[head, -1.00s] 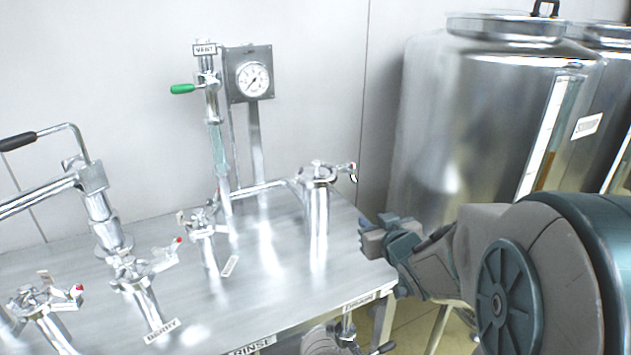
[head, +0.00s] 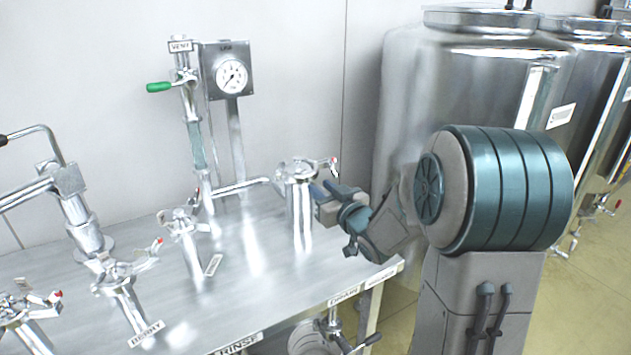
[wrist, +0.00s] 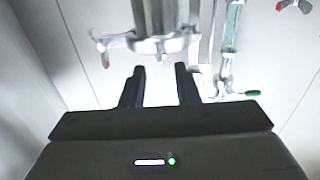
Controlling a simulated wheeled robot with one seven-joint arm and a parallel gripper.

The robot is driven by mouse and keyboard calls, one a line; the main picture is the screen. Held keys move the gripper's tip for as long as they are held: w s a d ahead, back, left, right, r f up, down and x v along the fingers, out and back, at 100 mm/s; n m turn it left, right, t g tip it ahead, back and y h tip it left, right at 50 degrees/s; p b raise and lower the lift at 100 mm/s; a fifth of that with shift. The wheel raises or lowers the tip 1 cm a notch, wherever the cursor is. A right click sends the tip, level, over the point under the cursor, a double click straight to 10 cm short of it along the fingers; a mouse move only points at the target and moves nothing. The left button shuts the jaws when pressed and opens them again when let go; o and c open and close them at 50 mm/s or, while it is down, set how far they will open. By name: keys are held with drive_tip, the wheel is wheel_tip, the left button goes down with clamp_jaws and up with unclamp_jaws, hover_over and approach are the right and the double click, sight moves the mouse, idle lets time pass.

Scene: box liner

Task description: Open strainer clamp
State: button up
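An upright steel cylinder (head: 301,215), which I take to be the strainer, stands near the right end of the steel table. A clamp (head: 298,170) rings its top, with a red-tipped lever (head: 333,161) sticking out to the right. My gripper (head: 328,190) is just right of the cylinder, a little below the clamp. In the wrist view my gripper (wrist: 160,85) is open, its two dark fingers apart with nothing between them. The clamp (wrist: 160,45) shows beyond the fingertips, with its red tip (wrist: 105,60) to the left. Contact cannot be told.
A gauge (head: 231,76) and a green-handled valve (head: 158,87) stand behind, left of the cylinder. Several smaller clamped ports, such as one at the table's middle (head: 183,225), stand to the left. Large steel tanks (head: 475,75) fill the right back.

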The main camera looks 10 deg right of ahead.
sight(315, 182)
drive_tip(key=shift+x, duration=1.95)
clamp_jaws()
